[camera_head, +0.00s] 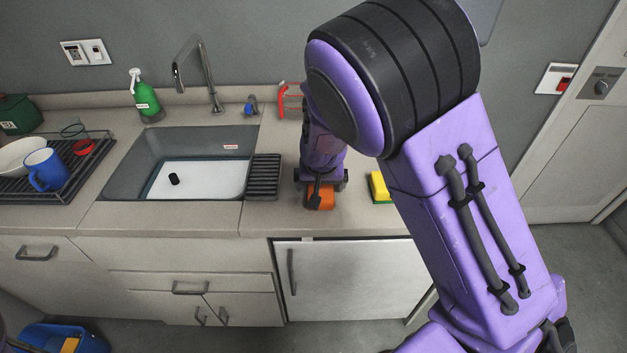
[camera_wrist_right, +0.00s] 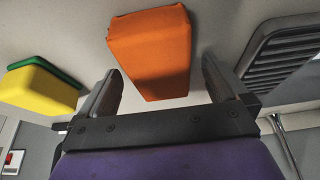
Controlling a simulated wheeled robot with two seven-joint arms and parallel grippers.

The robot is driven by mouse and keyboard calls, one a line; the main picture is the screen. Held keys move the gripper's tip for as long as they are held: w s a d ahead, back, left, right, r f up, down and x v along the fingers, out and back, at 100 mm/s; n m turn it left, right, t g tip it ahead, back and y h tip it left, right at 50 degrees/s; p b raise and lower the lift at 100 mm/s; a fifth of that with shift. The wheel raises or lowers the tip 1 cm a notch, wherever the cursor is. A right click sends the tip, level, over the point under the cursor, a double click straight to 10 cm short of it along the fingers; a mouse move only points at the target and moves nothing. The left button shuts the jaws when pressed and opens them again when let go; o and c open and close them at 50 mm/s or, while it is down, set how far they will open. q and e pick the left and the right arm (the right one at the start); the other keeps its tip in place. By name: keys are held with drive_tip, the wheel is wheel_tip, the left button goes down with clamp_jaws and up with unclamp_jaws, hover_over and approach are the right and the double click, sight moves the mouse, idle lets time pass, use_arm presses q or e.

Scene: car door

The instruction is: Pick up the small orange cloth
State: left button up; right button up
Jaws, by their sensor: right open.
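The small orange cloth (camera_head: 320,197) lies on the counter to the right of the sink, near the front edge, and looks like a folded block. It also shows in the right wrist view (camera_wrist_right: 150,52), just beyond the fingertips. My right gripper (camera_head: 320,186) points down at the cloth, which it partly hides in the head view. In the right wrist view its two fingers (camera_wrist_right: 160,88) are apart, with the cloth lined up with the gap between them and nothing gripped. My left gripper is not in view.
A yellow and green sponge (camera_head: 380,187) lies right of the cloth. A dark ribbed drain mat (camera_head: 263,176) lies to its left beside the sink (camera_head: 125,185). A red item (camera_head: 289,100) stands behind. A dish rack (camera_head: 70,185) is far left.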

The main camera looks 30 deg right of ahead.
drive_tip(key=shift+w+d+f, duration=0.1)
drive_tip(key=shift+w+f, duration=0.05)
drive_tip(key=shift+f, duration=0.1)
drive_tip(key=shift+r, duration=0.1)
drive_tip(key=c, duration=1)
wheel_tip(320, 180, up, 10)
drive_tip(key=shift+o, duration=0.9)
drive_tip(key=shift+c, duration=0.4)
